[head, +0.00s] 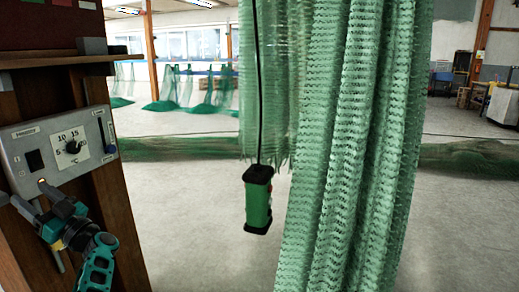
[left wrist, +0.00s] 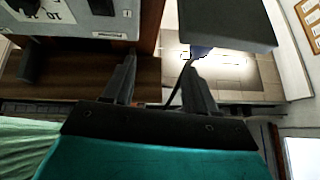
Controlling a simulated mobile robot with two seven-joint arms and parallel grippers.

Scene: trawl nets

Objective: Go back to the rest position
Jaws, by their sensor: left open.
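My left gripper (head: 28,197) is at the lower left of the head view, just in front of the lower part of a grey control box (head: 75,145). Its fingers are apart and nothing is seen between them. In the left wrist view the two dark fingers of the gripper (left wrist: 157,62) point up the picture with a clear gap between them. The control box (left wrist: 75,14) shows at the top left there, with part of its dial. I cannot tell whether a fingertip touches the box. My right gripper is not in view.
The box is on a brown wooden post (head: 108,200) under a shelf (head: 60,61). A green and black pendant (head: 258,205) hangs from a cable right of the post. A green net (head: 350,150) hangs beside it. The grey floor (head: 190,240) between post and pendant looks clear.

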